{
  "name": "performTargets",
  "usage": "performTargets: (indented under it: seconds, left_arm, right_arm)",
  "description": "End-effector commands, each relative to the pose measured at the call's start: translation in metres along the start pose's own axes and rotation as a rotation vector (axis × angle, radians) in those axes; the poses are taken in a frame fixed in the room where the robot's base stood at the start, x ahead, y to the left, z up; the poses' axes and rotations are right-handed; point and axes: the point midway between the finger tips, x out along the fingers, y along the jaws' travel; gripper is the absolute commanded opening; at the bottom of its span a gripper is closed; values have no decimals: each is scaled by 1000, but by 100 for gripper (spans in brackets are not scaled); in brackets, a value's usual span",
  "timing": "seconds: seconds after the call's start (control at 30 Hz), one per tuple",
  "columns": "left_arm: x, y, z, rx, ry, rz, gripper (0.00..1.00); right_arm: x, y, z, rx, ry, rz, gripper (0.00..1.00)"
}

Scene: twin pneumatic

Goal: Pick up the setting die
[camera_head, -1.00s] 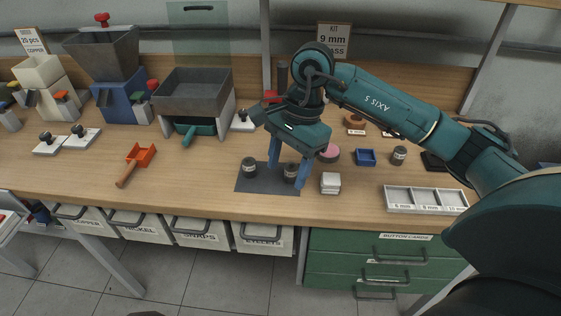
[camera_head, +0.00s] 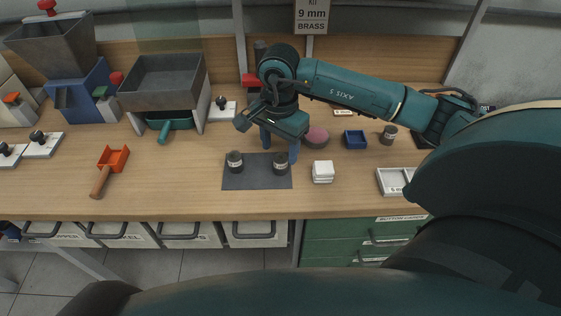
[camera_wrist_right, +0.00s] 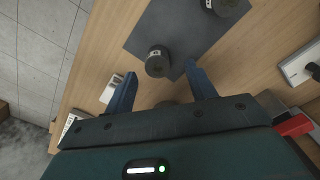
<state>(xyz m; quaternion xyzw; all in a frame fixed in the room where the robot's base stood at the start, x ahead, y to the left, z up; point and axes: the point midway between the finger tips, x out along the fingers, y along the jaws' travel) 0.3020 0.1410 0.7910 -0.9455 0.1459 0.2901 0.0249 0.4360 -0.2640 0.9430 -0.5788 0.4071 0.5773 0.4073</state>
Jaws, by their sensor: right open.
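Two short dark cylinders with pale labels stand upright on the dark grey mat (camera_head: 257,183). One cylinder (camera_head: 235,161) is at the mat's left, the other (camera_head: 281,166) at its right; I cannot tell from the labels which is the setting die. My right gripper (camera_head: 280,150) is open and empty, just behind and above the right cylinder. In the right wrist view, the open blue fingers (camera_wrist_right: 160,74) point at the near cylinder (camera_wrist_right: 157,63), which lies just past the tips. The other cylinder (camera_wrist_right: 230,5) is at the top edge. My left gripper is not in view.
A stack of white squares (camera_head: 322,171) stands right of the mat. Behind it are a pink disc (camera_head: 316,138), a blue tray (camera_head: 355,140) and another dark cylinder (camera_head: 387,135). A red scoop (camera_head: 112,160) lies left. Wood between scoop and mat is clear.

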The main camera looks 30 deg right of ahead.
Motion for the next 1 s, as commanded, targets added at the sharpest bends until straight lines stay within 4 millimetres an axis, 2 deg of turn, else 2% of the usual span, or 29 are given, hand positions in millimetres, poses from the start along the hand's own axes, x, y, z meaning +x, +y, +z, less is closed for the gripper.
performTargets:
  seconds: [0.1, 0.3, 0.57, 1.0]
  left_arm:
    - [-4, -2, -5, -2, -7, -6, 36]
    - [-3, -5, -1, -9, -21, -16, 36]
    - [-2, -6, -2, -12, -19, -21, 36]
    - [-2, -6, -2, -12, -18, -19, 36]
  right_arm:
    - [17, 4, 2, 0, -4, 7, 56]
    - [42, 4, 1, 1, -2, 3, 56]
    - [46, 4, 1, -1, -1, 1, 56]
    - [46, 4, 1, 0, -1, 1, 21]
